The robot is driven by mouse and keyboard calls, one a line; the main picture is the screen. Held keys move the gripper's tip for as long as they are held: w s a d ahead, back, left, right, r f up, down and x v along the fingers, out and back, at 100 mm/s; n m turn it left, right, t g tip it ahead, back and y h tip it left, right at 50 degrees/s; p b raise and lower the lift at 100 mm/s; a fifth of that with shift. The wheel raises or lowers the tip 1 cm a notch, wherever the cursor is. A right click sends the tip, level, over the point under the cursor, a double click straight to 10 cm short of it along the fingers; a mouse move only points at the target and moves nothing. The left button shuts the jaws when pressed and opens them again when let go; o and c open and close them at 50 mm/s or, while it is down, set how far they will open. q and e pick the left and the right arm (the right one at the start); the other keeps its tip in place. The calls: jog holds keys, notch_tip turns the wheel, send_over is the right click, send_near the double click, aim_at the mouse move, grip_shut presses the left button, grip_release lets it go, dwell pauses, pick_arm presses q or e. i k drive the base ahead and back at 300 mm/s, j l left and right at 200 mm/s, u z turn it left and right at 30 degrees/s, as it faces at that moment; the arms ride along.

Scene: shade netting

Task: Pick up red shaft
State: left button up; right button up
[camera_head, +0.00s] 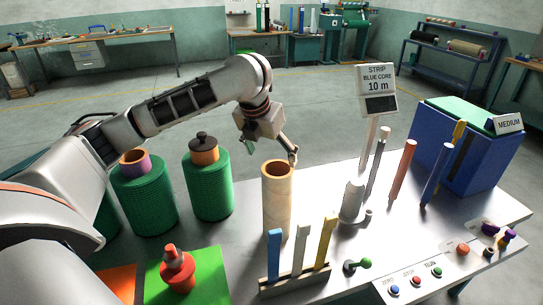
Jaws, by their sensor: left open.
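The red shaft (402,172) is a slim reddish rod standing nearly upright on the right half of the pale table. It stands between a grey rod (378,160) on its left and a blue rod (436,174) on its right. My left gripper (270,152) hangs behind the tan tube, well to the left of the red shaft and apart from it. Its fingers are spread and I see nothing between them. Its lower part is partly near the tube's rim in the picture. My right gripper is not in view.
A tall hollow tan tube (277,203) and a grey bottle-like post (353,200) stand left of the shaft. A sign (377,90) rises behind. A blue bin (462,150) is at right, a button panel (433,272) in front. Green rolls (208,185) stand at left.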

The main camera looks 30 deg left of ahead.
aim_at(182, 279)
jog(key=k, duration=1)
